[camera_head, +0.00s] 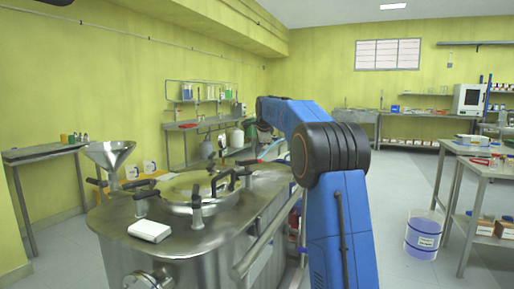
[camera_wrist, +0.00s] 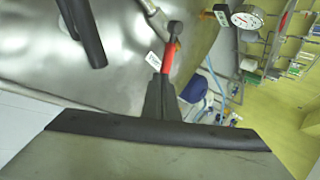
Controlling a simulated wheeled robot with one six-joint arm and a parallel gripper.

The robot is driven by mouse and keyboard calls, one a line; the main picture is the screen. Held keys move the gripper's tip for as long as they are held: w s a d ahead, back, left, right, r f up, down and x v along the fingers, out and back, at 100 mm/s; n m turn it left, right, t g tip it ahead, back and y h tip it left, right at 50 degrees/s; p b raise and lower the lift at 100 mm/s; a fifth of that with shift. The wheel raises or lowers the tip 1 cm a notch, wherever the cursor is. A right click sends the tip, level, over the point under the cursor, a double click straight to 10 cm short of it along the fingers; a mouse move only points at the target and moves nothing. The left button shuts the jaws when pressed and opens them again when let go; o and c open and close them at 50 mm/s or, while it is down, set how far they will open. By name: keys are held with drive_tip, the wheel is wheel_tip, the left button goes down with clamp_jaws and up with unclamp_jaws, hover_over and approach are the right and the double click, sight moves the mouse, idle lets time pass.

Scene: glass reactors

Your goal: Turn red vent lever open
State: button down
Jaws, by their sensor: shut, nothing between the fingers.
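The red vent lever (camera_wrist: 168,58) shows in the wrist view as a short red bar with a dark rounded end, beside a metal fitting at the edge of the steel vessel top. My gripper (camera_wrist: 161,82) is shut, and its dark fingertips reach up to the lower end of the red bar in the picture. I cannot tell whether they touch it.
A black handle (camera_wrist: 85,35) stands left of the lever in the wrist view. A white tag (camera_wrist: 153,61) is beside the lever, and a round gauge (camera_wrist: 246,17) is to the right.

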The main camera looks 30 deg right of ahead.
drive_tip(key=shift+w+r+x, duration=0.15)
drive_tip(key=shift+x, duration=1.5)
drive_tip(key=shift+w+r+x, duration=0.15)
drive_tip(key=shift+w+x, duration=0.05)
drive_tip(key=shift+x, duration=1.45)
drive_tip(key=shift+w+r+x, duration=0.15)
drive_tip(key=shift+x, duration=1.5)
drive_tip(key=shift+d, duration=0.2)
